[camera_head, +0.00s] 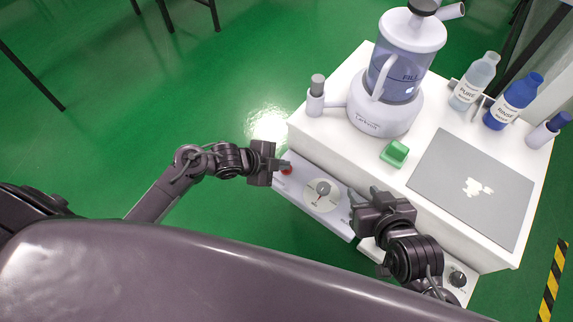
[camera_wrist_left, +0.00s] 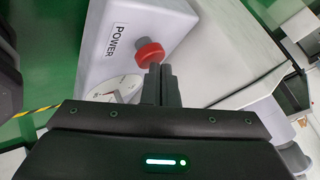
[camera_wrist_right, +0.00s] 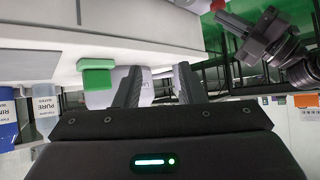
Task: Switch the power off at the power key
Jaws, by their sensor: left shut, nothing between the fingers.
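The power key is a red knob (camera_wrist_left: 149,52) on the white front panel, beside a label reading POWER (camera_wrist_left: 116,40). In the head view the red knob (camera_head: 287,170) shows at the panel's left end, partly covered by my left gripper (camera_head: 284,165). In the left wrist view the left gripper's fingers (camera_wrist_left: 159,68) are shut with nothing between them, their tips right by the knob's lower edge. I cannot tell whether they touch it. My right gripper (camera_head: 362,194) is at the panel's right end; in the right wrist view its fingers (camera_wrist_right: 157,68) are apart and empty.
A dial (camera_head: 322,190) sits mid-panel. The white bench (camera_head: 345,150) carries a blender-like machine (camera_head: 385,110), a green block (camera_head: 394,153), a grey mat (camera_head: 450,205), and bottles labelled PURE (camera_head: 473,82) and RINSE (camera_head: 512,100). A smaller black knob (camera_head: 457,278) is at lower right.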

